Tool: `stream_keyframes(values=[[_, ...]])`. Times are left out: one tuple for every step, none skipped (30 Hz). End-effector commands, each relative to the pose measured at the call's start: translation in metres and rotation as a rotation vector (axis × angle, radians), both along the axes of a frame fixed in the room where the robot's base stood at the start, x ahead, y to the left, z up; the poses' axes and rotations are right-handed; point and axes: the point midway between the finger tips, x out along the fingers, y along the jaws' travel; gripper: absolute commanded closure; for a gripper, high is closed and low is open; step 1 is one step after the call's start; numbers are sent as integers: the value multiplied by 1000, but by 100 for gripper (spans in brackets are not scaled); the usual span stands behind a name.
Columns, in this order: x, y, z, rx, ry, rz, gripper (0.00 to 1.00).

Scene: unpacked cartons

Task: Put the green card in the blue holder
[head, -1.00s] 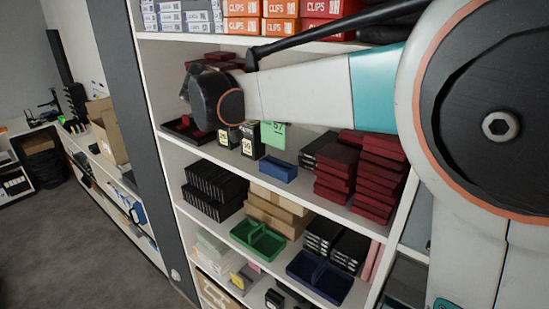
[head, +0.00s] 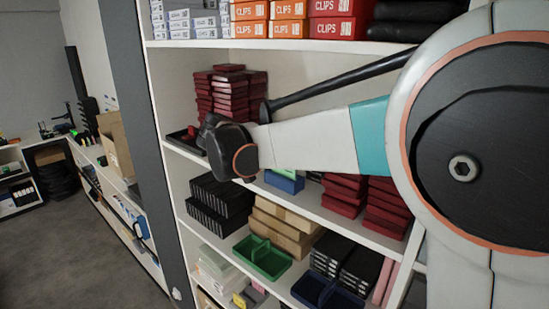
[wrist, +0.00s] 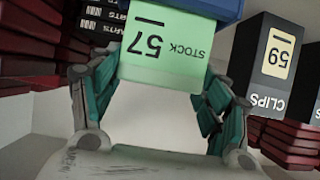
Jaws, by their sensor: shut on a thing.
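The green card (wrist: 165,48), printed "STOCK 57", shows upside down in the wrist view. My gripper (wrist: 163,78) is shut on it, with teal fingers at its left and right edges. The blue holder (wrist: 205,8) is at the top of the wrist view, right against the card's far edge. I cannot tell whether the card's edge is inside it or just in front. In the head view the blue holder (head: 285,183) stands on the middle shelf, with a sliver of green card (head: 284,171) by it. My wrist hides the fingers there.
A black "CLIPS 59" box (wrist: 265,70) stands close to the right of my gripper in the wrist view. Red boxes (head: 345,190) are stacked right of the holder, and more (head: 228,95) stand behind my wrist. An upper shelf with clip boxes (head: 290,28) is above my arm.

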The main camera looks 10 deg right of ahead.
Motion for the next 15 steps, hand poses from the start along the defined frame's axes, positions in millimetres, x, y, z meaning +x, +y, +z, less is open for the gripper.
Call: stream_keyframes(values=[[0, 0, 0, 0, 0, 0, 52], [0, 0, 0, 0, 0, 0, 52], [0, 0, 1, 0, 0, 0, 52], [0, 0, 1, 0, 0, 0, 52], [0, 0, 1, 0, 0, 0, 52], [0, 0, 1, 0, 0, 0, 52], [0, 0, 0, 0, 0, 0, 52], [0, 0, -1, 0, 0, 0, 52], [0, 0, -2, 0, 0, 0, 52], [0, 0, -2, 0, 0, 0, 28], [0, 0, -2, 0, 0, 0, 21], [0, 0, -1, 0, 0, 0, 12], [0, 0, -1, 0, 0, 0, 10], [0, 0, -1, 0, 0, 0, 10], [0, 0, -1, 0, 0, 0, 10]])
